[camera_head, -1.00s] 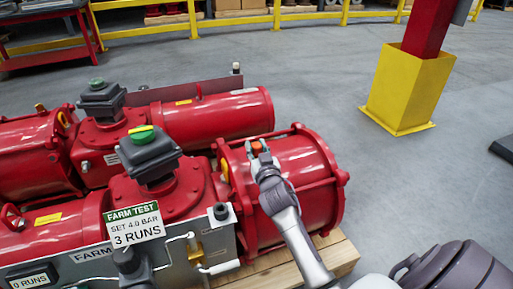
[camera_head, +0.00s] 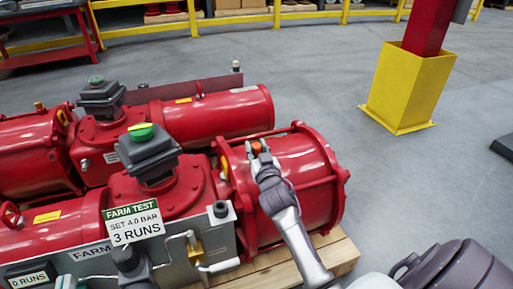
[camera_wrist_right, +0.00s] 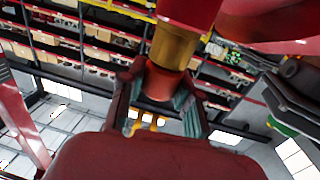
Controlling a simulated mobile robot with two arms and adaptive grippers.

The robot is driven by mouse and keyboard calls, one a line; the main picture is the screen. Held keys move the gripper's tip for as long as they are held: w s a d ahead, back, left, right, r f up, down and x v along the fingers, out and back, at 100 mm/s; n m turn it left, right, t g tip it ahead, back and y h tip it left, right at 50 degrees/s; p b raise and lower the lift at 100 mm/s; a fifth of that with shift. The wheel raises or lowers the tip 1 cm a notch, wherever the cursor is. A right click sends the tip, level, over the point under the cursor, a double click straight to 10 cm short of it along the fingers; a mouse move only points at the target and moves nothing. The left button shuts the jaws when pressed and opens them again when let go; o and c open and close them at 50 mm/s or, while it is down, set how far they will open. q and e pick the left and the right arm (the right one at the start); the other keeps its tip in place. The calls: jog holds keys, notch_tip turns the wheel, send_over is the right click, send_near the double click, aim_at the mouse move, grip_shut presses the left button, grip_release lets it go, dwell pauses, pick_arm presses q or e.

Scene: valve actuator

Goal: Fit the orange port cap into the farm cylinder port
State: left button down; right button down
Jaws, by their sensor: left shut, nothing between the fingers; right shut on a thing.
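The orange port cap (camera_wrist_right: 160,82) is between the fingers of my right gripper (camera_wrist_right: 158,100) in the right wrist view. The cap's end meets a brass port (camera_wrist_right: 173,47) on a red body and looks in line with it. I cannot tell how deep it sits. In the head view my right gripper (camera_head: 257,151) is at the top of the front red farm cylinder (camera_head: 300,185), near its left flange. A bit of the orange cap (camera_head: 257,146) shows between the fingertips there. The port is hidden in that view.
The grey panel with a farm test sign (camera_head: 134,222) stands in front of the actuator. A dark box with a green top (camera_head: 148,155) rises left of the gripper. A second red actuator (camera_head: 215,120) lies behind. The floor to the right is clear up to a yellow post base (camera_head: 408,90).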

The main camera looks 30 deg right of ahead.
jog(key=shift+f, duration=0.15)
jog(key=c, duration=0.7)
grip_release()
jog(key=shift+s+a, duration=0.1)
jog(key=shift+s, duration=0.15)
pick_arm(q)
jog(key=shift+r, duration=0.3)
pick_arm(e)
jog(key=v, duration=1.1)
jog(key=shift+s, duration=0.3)
